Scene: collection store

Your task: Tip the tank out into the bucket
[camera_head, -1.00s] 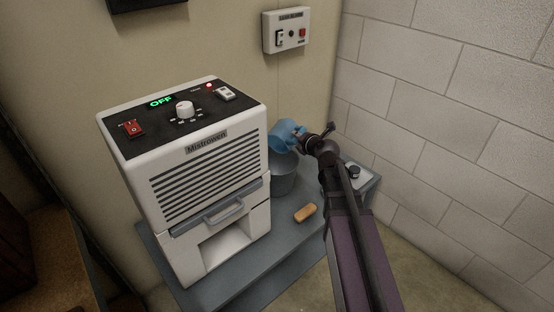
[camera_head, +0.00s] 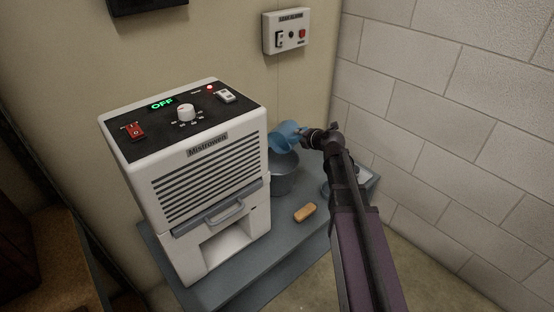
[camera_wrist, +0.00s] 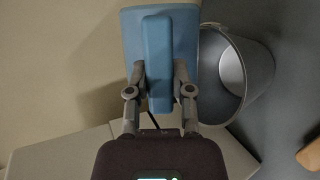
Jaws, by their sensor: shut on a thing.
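The blue tank (camera_head: 284,137) is tilted above the grey bucket (camera_head: 285,178), with its lower end toward the bucket's mouth. My gripper (camera_head: 306,135) is shut on the tank from the right. In the wrist view the tank (camera_wrist: 160,50) shows at the top, with my gripper (camera_wrist: 159,88) closed on its handle, one finger on each side. The bucket (camera_wrist: 232,75) stands to the right in that view, and its inside looks empty where it can be seen. Whether water is running out cannot be told.
The white dehumidifier (camera_head: 205,180) stands left of the bucket on a grey-blue bench (camera_head: 262,262), its display reading OFF and its front bay open. A tan sponge (camera_head: 305,212) lies in front of the bucket. A wall box (camera_head: 287,32) hangs above. A block wall rises on the right.

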